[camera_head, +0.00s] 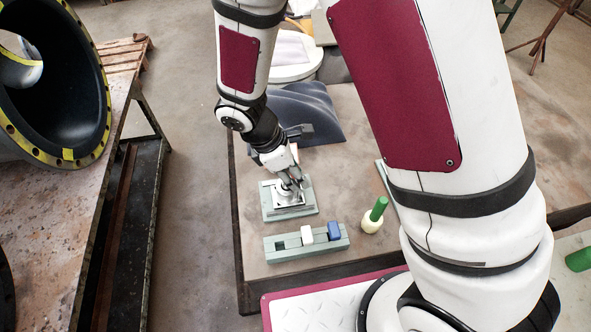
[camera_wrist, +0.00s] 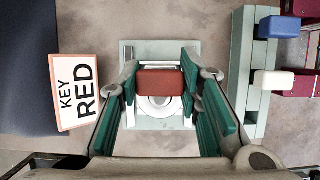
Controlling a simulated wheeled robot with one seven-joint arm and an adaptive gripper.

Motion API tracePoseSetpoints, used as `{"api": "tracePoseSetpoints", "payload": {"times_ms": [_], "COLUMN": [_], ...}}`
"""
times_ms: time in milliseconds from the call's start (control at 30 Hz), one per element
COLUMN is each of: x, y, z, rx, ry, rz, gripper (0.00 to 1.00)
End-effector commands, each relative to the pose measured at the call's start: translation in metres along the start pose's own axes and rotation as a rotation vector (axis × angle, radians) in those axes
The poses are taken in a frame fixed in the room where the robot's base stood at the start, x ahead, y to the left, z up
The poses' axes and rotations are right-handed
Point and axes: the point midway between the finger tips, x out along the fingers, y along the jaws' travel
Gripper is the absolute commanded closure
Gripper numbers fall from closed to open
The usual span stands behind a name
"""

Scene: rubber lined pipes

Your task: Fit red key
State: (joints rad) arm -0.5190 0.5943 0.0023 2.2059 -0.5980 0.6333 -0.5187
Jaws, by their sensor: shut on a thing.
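In the wrist view the red key (camera_wrist: 161,82) is a red block held between the green-padded fingers of my gripper (camera_wrist: 160,84). My gripper is shut on it. Below it is a pale grey-green plate (camera_wrist: 133,49) with a round light fitting (camera_wrist: 157,113), partly covered by the key and fingers. In the head view my gripper (camera_head: 291,184) is over this plate (camera_head: 271,213), and the key cannot be made out there. I cannot tell whether the key touches the fitting. A sign reading "KEY RED" (camera_wrist: 77,92) shows left of the gripper in the wrist view.
A grey-green rack (camera_head: 300,251) near the table's front holds a white key (camera_head: 307,235) and a blue key (camera_head: 334,231), with an empty slot at left. A green-handled cream object (camera_head: 373,216) stands right of it. A dark curved block (camera_head: 312,108) lies behind.

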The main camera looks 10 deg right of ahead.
Motion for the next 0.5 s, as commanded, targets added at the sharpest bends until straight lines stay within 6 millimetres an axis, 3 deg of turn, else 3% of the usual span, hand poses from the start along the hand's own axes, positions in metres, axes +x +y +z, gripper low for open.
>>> {"api": "tracePoseSetpoints", "payload": {"times_ms": [367, 400, 467, 500], "x": [0.0084, 0.0078, 0.0076, 0.0076], "y": [0.0000, -0.0001, -0.0002, -0.0002], "z": [-0.0033, -0.0031, -0.0030, -0.0030], "rx": [0.001, 0.001, 0.001, 0.001], "ry": [0.000, 0.000, 0.000, 0.000], "rz": [-0.001, 0.000, 0.000, 0.000], "gripper": [0.96, 0.59, 0.45, 0.45]}}
